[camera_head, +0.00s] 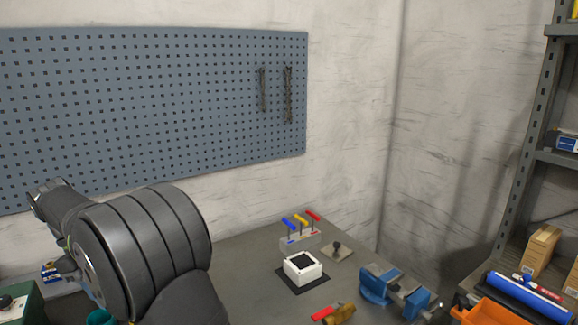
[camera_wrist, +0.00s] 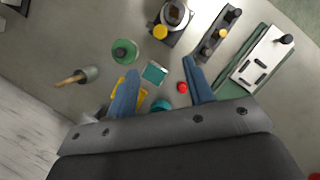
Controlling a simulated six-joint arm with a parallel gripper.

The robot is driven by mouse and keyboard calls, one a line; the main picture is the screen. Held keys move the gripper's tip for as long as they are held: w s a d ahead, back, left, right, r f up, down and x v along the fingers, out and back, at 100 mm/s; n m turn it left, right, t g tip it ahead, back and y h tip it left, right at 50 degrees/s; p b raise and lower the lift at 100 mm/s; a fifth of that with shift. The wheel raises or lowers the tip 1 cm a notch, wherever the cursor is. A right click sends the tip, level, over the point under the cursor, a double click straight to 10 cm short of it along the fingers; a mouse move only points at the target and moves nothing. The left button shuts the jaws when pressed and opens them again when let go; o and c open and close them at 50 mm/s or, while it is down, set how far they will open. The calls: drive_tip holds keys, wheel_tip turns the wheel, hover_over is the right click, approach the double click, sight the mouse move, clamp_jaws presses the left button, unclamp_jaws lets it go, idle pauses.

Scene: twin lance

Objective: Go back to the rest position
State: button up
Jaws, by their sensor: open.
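My gripper (camera_wrist: 160,66) shows in the wrist view as two blue fingers spread apart, pointing down over the grey bench (camera_wrist: 95,30). Nothing is held between the fingers. A small teal square (camera_wrist: 154,72), a red round piece (camera_wrist: 182,87) and a teal round piece (camera_wrist: 160,105) lie on the bench below the gap. Yellow pieces (camera_wrist: 143,97) are partly hidden by the left finger. In the head view my dark arm fills the lower left, and I cannot make out the fingertips there.
A white box with a black top (camera_head: 302,267), a rack with coloured handles (camera_head: 300,240) and a blue vise (camera_head: 382,284) stand on the bench. A pegboard (camera_head: 150,100) hangs behind my arm. Shelving with an orange bin (camera_head: 490,314) is at right. A slotted white plate (camera_wrist: 258,58) lies right of the fingers.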

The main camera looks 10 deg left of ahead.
drive_tip(key=x, duration=1.5)
drive_tip(key=shift+d, duration=0.15)
drive_tip(key=shift+w+m, duration=0.15)
drive_tip(key=shift+m, duration=0.45)
drive_tip(key=shift+r+m+g, duration=0.1)
drive_tip(key=shift+m+g, duration=0.5)
drive_tip(key=shift+m, duration=0.4)
drive_tip(key=m, duration=0.2)
drive_tip(key=m+g+y, duration=0.1)
drive_tip(key=m, duration=0.2)
drive_tip(key=shift+w+g, duration=0.2)
drive_tip(key=shift+g, duration=0.1)
drive_tip(key=m+g+y, duration=0.1)
drive_tip(key=m, duration=0.3)
drive_tip(key=shift+d, duration=0.15)
drive_tip(key=m, duration=0.1)
drive_tip(key=m+y, duration=0.1)
drive_tip(key=m, duration=0.1)
drive_tip(key=shift+w+m+g+y, duration=0.1)
drive_tip(key=shift+m+g+y, duration=0.2)
